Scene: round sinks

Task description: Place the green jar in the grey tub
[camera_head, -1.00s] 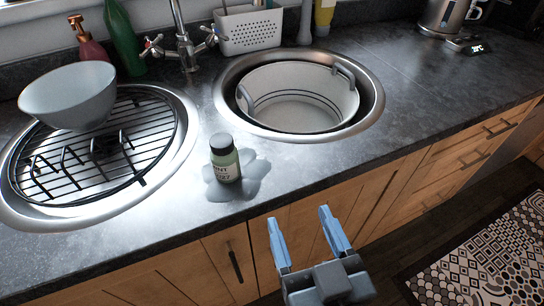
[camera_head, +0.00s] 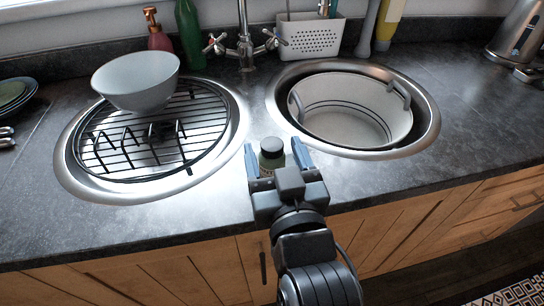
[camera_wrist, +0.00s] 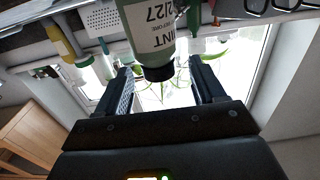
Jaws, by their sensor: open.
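The green jar (camera_head: 272,154), with a dark lid and a printed label, stands on the counter between the two sinks. In the head view it shows between the fingers of my gripper (camera_head: 274,146), which is open. In the wrist view the jar (camera_wrist: 150,28) appears upside down at the top centre, ahead of and between the parted fingers (camera_wrist: 160,72). I cannot tell whether a finger touches it. My gripper hides the lower part of the jar in the head view. The pale grey tub (camera_head: 345,95), with two handles, sits in the right round sink and looks empty.
The left sink (camera_head: 75,185) holds a black rack (camera_head: 105,165) with a pale bowl (camera_head: 137,82) on it. A tap (camera_head: 245,45), a green bottle (camera_head: 188,35) and a white perforated caddy (camera_head: 312,38) stand behind. Counter at front right is clear.

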